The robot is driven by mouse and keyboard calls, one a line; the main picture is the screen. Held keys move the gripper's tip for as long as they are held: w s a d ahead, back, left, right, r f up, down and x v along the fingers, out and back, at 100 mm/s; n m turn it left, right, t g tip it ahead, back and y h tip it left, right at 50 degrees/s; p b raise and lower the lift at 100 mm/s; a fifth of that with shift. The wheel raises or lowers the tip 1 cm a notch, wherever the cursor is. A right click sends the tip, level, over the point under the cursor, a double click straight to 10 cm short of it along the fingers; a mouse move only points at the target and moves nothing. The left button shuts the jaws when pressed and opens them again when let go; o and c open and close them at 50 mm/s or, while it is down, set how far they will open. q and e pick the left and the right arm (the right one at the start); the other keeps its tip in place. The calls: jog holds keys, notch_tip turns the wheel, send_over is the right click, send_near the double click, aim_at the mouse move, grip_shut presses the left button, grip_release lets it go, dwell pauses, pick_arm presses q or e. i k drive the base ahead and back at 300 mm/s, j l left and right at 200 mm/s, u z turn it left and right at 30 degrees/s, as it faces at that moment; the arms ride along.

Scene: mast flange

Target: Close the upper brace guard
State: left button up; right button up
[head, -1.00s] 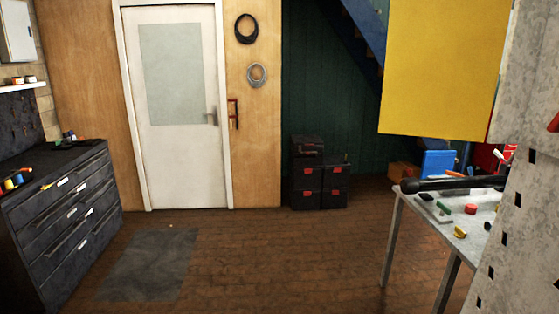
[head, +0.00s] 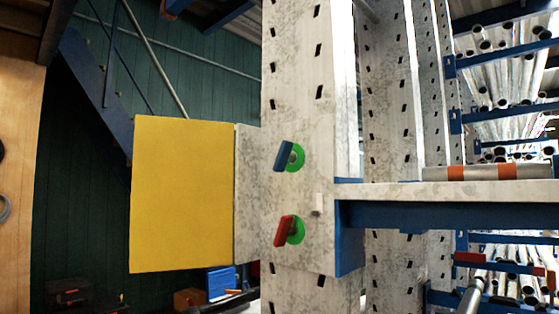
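A flat yellow panel (head: 183,195) stands out to the left of a perforated grey steel mast (head: 290,80), at mid height. It joins a grey plate (head: 247,195) at the mast's left edge. On the mast's face are two handles on green discs, a blue one (head: 284,156) above and a red one (head: 286,231) below; both are tilted. I cannot tell which part is the upper brace guard. Neither of my grippers is in view.
A grey and blue horizontal beam (head: 450,205) runs right from the mast, with an orange-banded tube (head: 485,172) on it. Racks of metal pipes (head: 505,90) stand behind at the right. A blue box (head: 221,283) shows low behind the panel.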

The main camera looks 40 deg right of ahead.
aim_at(181, 211)
jog(key=z, duration=1.95)
jog(key=i+j+z, duration=0.1)
jog(key=j+z, duration=0.75)
jog(key=z, duration=0.15)
jog(key=j+z, duration=0.5)
jog(key=k+j, duration=0.1)
jog(key=j, duration=0.3)
jog(key=j+z, duration=0.1)
jog(key=j, duration=0.25)
jog(key=k+j, duration=0.15)
jog(key=j, duration=0.25)
jog(key=k+j+z, duration=0.15)
jog(key=j, duration=0.25)
jog(key=k+j, duration=0.1)
jog(key=j, duration=0.25)
jog(key=k+j+z, duration=0.1)
jog(key=j, duration=0.25)
jog(key=k+j, duration=0.1)
jog(key=j, duration=0.25)
jog(key=j+z, duration=0.05)
